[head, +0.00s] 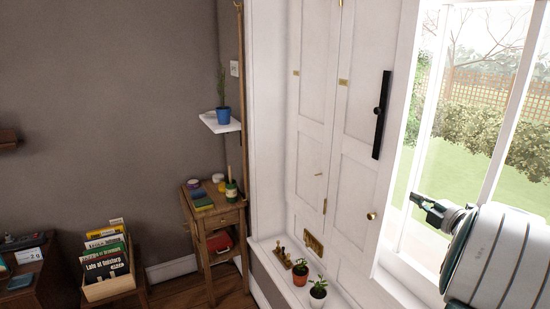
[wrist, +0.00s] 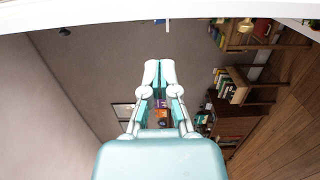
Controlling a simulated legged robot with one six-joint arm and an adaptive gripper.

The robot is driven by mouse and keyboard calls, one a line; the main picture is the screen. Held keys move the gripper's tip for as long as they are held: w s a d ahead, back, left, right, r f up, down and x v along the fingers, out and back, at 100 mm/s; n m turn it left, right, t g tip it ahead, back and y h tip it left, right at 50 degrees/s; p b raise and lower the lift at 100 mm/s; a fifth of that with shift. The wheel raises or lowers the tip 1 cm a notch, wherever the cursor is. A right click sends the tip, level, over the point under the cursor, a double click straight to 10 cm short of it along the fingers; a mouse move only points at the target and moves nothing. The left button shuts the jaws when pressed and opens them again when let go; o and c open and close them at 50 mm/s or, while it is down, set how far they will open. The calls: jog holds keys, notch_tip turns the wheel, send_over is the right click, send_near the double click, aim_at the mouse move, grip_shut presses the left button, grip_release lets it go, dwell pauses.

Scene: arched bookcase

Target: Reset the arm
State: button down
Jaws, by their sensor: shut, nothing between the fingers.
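My gripper (head: 424,203) is at the right of the head view, at the end of my raised arm, in front of the bright window. In the wrist view my gripper (wrist: 160,70) points away from the camera, with its two pale fingertips together. It is shut with nothing between the fingers, and it touches nothing that I can see.
White panelled shutters (head: 330,140) and a window (head: 475,130) stand beside the arm. Potted plants (head: 318,290) sit on the sill below. A small wooden table (head: 220,212) with jars, a wall shelf (head: 219,123) and a record crate (head: 110,287) are farther left.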

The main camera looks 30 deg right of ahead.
jog(key=w+a+r+m+g+h, duration=0.1)
jog(key=w+a+r+m+h, duration=0.35)
jog(key=w, duration=0.25)
jog(key=w+a+r+m+g+h, duration=0.15)
jog(key=a+m+g, duration=0.4)
jog(key=a, duration=0.95)
jog(key=s+a+f+m+g+y, duration=0.2)
jog(key=s+a+f, duration=0.2)
jog(key=a, duration=0.5)
jog(key=s+a+f+m+g+y, duration=0.2)
jog(key=s+a+f+y, duration=0.1)
jog(key=s+a, duration=0.5)
jog(key=s+a+f+m+g+y, duration=0.2)
jog(key=s+a+f, duration=0.3)
jog(key=a, duration=0.4)
jog(key=shift+s+a+m+y, duration=0.3)
jog(key=shift+s+m+y, duration=0.1)
jog(key=shift+s+m, duration=0.1)
jog(key=shift+d, duration=0.1)
